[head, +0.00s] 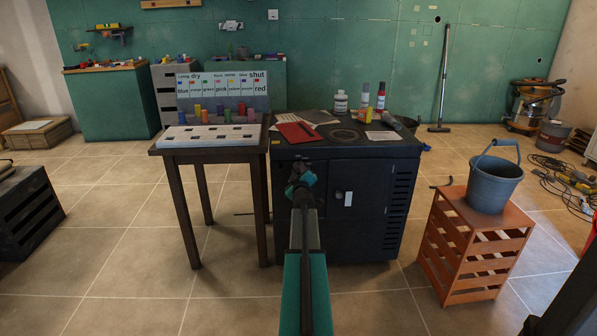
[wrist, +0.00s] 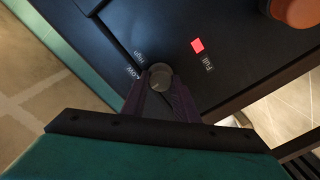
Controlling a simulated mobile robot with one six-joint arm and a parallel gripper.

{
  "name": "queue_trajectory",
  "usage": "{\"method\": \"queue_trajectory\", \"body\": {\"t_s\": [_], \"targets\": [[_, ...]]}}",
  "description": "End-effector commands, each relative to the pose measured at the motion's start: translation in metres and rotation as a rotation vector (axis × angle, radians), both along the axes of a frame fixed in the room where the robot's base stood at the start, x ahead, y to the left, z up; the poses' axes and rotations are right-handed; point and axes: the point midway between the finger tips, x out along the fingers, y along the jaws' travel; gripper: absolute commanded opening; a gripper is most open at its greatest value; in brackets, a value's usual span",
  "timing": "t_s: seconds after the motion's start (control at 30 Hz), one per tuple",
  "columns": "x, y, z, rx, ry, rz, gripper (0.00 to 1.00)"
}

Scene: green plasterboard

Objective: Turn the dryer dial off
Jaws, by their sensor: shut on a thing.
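The dryer looks to be the dark cabinet (head: 322,222) in the middle of the head view. My gripper (head: 301,170) is at the upper left of its front face and hides the dial there. In the wrist view, the fingers of my gripper (wrist: 160,88) are closed around the round grey dial (wrist: 159,72). The words "High" and "Low" are printed on the dark panel (wrist: 105,75) left of the dial. I cannot tell which setting the dial points to.
An orange round part (wrist: 293,10) sits at the top right of the wrist view. A wooden table (head: 180,150) with coloured pegs stands left of the cabinet. An orange crate (head: 465,262) with a blue-grey bucket (head: 494,182) stands to the right. Floor is clear in front.

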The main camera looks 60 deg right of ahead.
Motion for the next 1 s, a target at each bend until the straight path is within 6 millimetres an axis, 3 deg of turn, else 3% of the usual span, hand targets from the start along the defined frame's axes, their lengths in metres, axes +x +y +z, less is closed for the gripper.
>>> {"method": "queue_trajectory", "body": {"t_s": [0.03, 0.13, 0.57, 1.0], "targets": [[0.001, 0.001, -0.001, -0.001, 0.003, 0.001, 0.30], [0.001, 0.001, -0.001, 0.000, 0.002, 0.001, 0.46], [-0.002, 0.002, 0.000, 0.000, 0.000, 0.000, 0.46], [-0.021, 0.028, 0.001, 0.000, 0.000, 0.000, 0.46]]}}
